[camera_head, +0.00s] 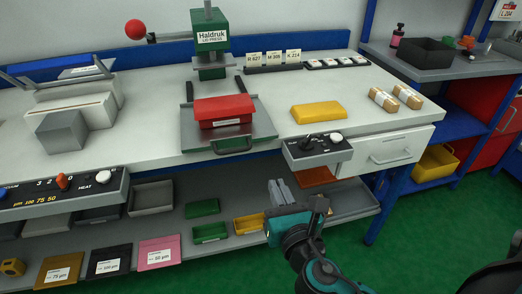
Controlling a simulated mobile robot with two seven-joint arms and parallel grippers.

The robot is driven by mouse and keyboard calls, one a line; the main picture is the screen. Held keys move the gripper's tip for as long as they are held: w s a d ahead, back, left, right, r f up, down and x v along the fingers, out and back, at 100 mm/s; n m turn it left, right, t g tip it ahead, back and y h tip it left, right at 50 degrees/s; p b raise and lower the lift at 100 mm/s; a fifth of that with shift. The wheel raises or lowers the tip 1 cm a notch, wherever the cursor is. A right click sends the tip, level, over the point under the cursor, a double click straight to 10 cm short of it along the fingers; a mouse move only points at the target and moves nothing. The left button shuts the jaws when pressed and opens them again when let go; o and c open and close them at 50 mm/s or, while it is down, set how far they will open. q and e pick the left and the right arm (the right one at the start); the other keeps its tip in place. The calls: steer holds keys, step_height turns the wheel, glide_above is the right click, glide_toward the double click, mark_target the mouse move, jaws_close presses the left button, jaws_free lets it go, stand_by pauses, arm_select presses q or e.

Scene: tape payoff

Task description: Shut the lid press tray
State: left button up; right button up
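The lid press (211,42) stands at the back of the white bench, with a green head marked Haldruk. Its grey-green tray (262,125) lies in front of the press column, pulled forward to the bench's front edge. A red lidded box (222,110) sits on the tray. The tray's dark bar handle (232,147) is at its front edge. My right gripper (280,190) is in front of the bench, below and right of the handle, apart from it. Its grey fingers point up and lie close together; whether they are open is unclear. My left gripper is out of view.
A control box (318,148) with knobs juts from the bench front, right of the tray. A yellow block (316,112) and wrapped packs (383,100) lie on the right. A grey machine (75,115) stands left. The lower shelf (180,235) holds several bins.

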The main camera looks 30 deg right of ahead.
steer(key=shift+r+n, duration=0.3)
steer(key=shift+n, duration=0.1)
jaws_close()
glide_toward(258, 138)
steer(key=x, duration=0.6)
steer(key=shift+w, duration=0.45)
steer(key=shift+x, duration=2.45)
steer(key=shift+s+d, duration=0.1)
